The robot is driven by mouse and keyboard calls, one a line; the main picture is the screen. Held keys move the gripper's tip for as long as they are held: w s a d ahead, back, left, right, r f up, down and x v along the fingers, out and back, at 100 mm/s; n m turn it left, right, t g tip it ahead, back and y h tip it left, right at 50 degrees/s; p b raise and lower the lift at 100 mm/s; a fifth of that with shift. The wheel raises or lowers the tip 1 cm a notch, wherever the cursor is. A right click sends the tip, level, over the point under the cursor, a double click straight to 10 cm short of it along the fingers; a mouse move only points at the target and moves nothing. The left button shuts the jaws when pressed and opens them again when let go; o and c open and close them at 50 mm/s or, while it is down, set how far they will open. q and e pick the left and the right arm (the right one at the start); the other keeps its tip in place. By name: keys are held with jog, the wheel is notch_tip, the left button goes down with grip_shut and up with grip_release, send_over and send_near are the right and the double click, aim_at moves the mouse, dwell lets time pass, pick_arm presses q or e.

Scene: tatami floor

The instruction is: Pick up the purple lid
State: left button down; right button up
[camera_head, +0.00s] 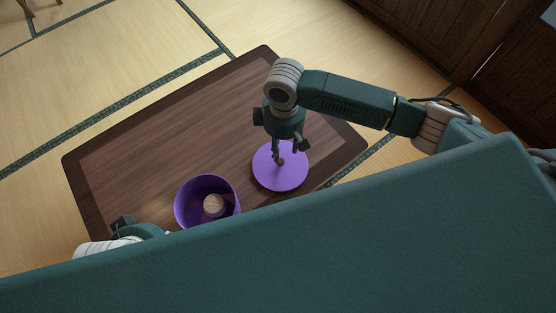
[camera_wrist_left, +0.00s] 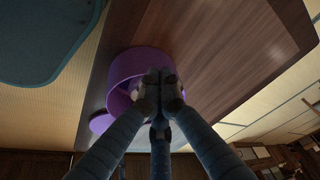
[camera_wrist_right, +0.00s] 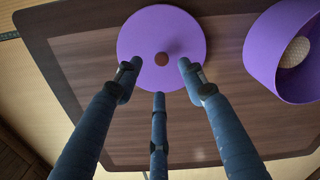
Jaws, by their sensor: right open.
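The purple lid (camera_head: 280,176) lies flat on the low table, a round disc with a small brown knob (camera_wrist_right: 162,59) in its middle. My right gripper (camera_head: 289,151) is above the lid, pointing down, its fingers spread around the knob and nothing between them. In the right wrist view the fingertips (camera_wrist_right: 158,82) sit just short of the knob. The purple pot (camera_head: 182,206) stands open to the left of the lid, with a round tan thing (camera_head: 213,205) inside. My left gripper (camera_wrist_left: 160,90) is closed at the pot's wall; its fingers are hidden in the head view.
The dark wooden table (camera_head: 165,135) is clear behind the pot and lid. Tatami floor (camera_head: 130,50) surrounds it. Wooden cabinets (camera_head: 425,30) stand at the upper right. My own teal body hides the table's near side.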

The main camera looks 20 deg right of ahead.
jog(key=b, duration=0.1)
send_over(281, 161)
jog(key=f, duration=0.4)
jog(key=shift+s+d+f, duration=0.15)
jog(key=shift+s+f, duration=0.05)
jog(key=shift+s, duration=0.15)
jog(key=shift+f, duration=0.25)
jog(key=shift+w+a+f+b, duration=0.1)
jog(key=shift+w+f+b, duration=0.1)
jog(key=shift+f+b, duration=0.3)
jog(key=shift+w+a+f+b, duration=0.15)
jog(key=shift+f+b, duration=0.2)
jog(key=shift+f, duration=0.2)
notch_tip(281, 161, down, 3)
jog(key=shift+r+b, duration=0.2)
jog(key=shift+b, duration=0.45)
jog(key=shift+f, duration=0.15)
pick_arm(q)
jog(key=w+d+r+t+h, duration=0.1)
jog(key=w+r+t, duration=0.3)
jog(key=w, duration=0.4)
jog(key=w+d+r+t+h, duration=0.1)
jog(key=w+d+r+t, duration=0.3)
jog(key=w, duration=0.3)
jog(key=shift+w+d, duration=0.15)
jog(key=shift+w, duration=0.25)
pick_arm(e)
grip_shut()
